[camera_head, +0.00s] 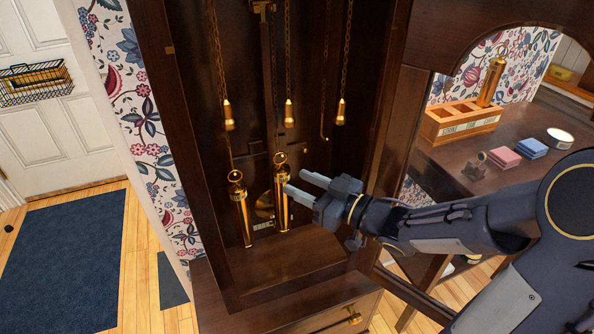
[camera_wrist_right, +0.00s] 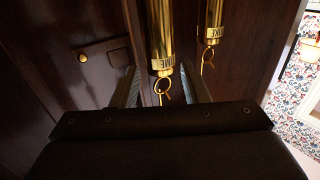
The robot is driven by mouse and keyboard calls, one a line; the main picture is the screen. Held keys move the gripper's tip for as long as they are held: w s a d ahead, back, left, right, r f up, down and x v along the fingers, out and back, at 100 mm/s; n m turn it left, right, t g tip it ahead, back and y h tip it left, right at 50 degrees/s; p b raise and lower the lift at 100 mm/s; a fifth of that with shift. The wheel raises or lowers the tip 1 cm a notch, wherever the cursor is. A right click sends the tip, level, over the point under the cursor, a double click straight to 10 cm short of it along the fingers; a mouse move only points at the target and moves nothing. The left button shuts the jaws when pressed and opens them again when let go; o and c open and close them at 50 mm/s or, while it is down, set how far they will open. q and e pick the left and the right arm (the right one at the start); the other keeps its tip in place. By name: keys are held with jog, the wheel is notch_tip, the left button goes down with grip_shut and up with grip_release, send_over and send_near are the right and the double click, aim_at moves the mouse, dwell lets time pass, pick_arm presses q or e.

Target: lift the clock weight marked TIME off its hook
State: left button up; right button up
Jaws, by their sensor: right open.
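The brass clock weight marked TIME (camera_head: 281,198) hangs by its top ring inside the dark clock case, the right one of two hanging weights. In the right wrist view it (camera_wrist_right: 161,38) appears inverted, its label partly readable and its ring nearest the gripper. My right gripper (camera_head: 299,185) is open just right of its upper part. In the wrist view the fingers (camera_wrist_right: 159,75) lie to either side of its ring end, with no clear contact. The other hanging weight (camera_head: 241,212) is at its left; its label in the wrist view (camera_wrist_right: 210,22) ends in "IKE". My left gripper is not visible.
A wooden rack (camera_head: 450,128) with labelled slots stands on the side table (camera_head: 440,165), a third brass weight (camera_head: 491,82) in its right end. Pink and blue blocks and a round dish lie nearby. The case's right post (camera_head: 392,130) stands near my right arm. Chains hang above the weights.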

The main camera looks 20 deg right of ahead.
aim_at(282, 168)
jog(key=shift+w+a, duration=0.25)
jog(key=shift+w, duration=0.15)
jog(key=b+x, duration=0.1)
jog(key=x, duration=0.6)
grip_shut()
jog(key=shift+c, duration=1)
grip_release()
jog(key=shift+r, duration=0.2)
jog(key=shift+f, duration=0.1)
grip_shut()
jog(key=shift+r+p, duration=0.5)
jog(key=shift+r, duration=0.35)
